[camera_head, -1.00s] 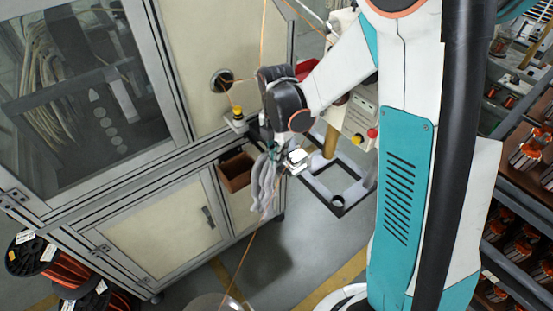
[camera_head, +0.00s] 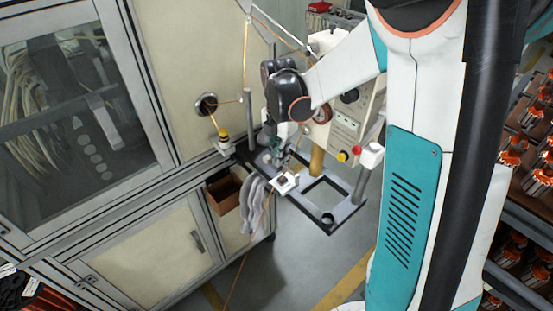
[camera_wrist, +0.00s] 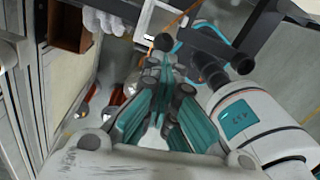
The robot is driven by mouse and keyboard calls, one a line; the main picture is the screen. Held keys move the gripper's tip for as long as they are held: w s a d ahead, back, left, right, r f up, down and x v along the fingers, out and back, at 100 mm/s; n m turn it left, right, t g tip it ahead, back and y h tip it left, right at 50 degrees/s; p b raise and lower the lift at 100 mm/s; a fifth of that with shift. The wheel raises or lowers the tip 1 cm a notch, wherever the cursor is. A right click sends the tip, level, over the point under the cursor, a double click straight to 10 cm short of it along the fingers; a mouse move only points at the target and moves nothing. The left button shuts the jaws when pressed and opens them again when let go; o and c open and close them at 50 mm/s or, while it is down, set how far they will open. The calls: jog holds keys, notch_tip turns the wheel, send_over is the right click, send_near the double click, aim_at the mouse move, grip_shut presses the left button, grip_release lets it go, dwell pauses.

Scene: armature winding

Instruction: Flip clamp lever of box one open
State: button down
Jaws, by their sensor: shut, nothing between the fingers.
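My gripper (camera_head: 281,160) is shut and empty, pointing down at the black-edged frame beside the cabinet. In the wrist view its teal-padded fingers (camera_wrist: 160,72) come together just below a round black knob (camera_wrist: 163,42). I cannot tell whether this knob belongs to the clamp lever, or whether the fingers touch it. A small white block (camera_head: 285,182) sits just below the gripper; it also shows at the top of the wrist view (camera_wrist: 152,18). I cannot make out box one or its clamp lever for certain.
A pale cabinet (camera_head: 150,240) fills the left. A brown open bin (camera_head: 223,194) and grey gloves (camera_head: 254,203) hang on its side. A black-edged frame (camera_head: 300,210) with a square opening stands near the gripper. A control box (camera_head: 345,122) with buttons stands behind. Orange wire runs past the gripper.

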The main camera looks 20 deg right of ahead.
jog(key=shift+d, duration=0.2)
dwell(0.5)
jog(key=shift+r+p, duration=0.5)
jog(key=shift+r, duration=0.3)
jog(key=shift+w+a, duration=0.1)
notch_tip(320, 180, up, 9)
jog(key=d, duration=0.1)
jog(key=shift+r+p, duration=0.2)
jog(key=shift+p, duration=0.2)
